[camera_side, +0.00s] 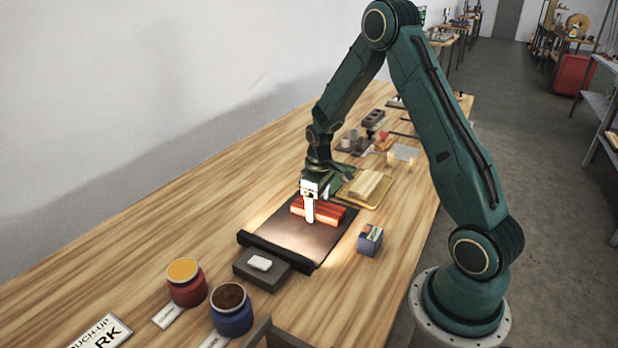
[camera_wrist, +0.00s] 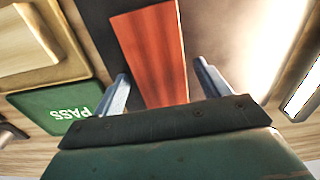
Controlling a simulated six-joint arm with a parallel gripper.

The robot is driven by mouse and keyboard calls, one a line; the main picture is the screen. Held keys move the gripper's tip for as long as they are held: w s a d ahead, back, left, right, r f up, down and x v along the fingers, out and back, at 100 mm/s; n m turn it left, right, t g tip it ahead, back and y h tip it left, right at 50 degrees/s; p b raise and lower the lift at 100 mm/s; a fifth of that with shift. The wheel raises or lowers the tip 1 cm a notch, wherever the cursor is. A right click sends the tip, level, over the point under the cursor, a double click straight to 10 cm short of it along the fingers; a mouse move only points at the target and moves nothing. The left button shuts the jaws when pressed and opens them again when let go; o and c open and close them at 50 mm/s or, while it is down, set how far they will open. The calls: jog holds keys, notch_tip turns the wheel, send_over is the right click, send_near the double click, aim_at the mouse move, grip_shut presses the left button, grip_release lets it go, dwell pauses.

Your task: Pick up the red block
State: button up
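The red block (camera_side: 325,211) is long and lies on a dark mat (camera_side: 292,243) on the wooden table. My gripper (camera_side: 310,214) is down at the block, with a pale finger in front of it in the side view. In the wrist view, the red block (camera_wrist: 152,50) runs away from my gripper (camera_wrist: 160,72). The two fingers are open, one on each side of the block, with gaps between finger and block. The block's near end is hidden behind the dark edge of the gripper.
A green PASS pad (camera_wrist: 55,108) and a wooden tray (camera_side: 377,203) lie beside the mat. A blue box (camera_side: 369,241) stands right of the mat. A dark block with a white piece (camera_side: 260,263) is at its near edge. Red (camera_side: 188,290) and blue (camera_side: 231,318) jars stand nearer.

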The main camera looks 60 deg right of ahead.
aim_at(318, 206)
jog(key=c, duration=0.9)
jog(key=shift+r, duration=0.15)
notch_tip(318, 206, up, 20)
dwell(0.6)
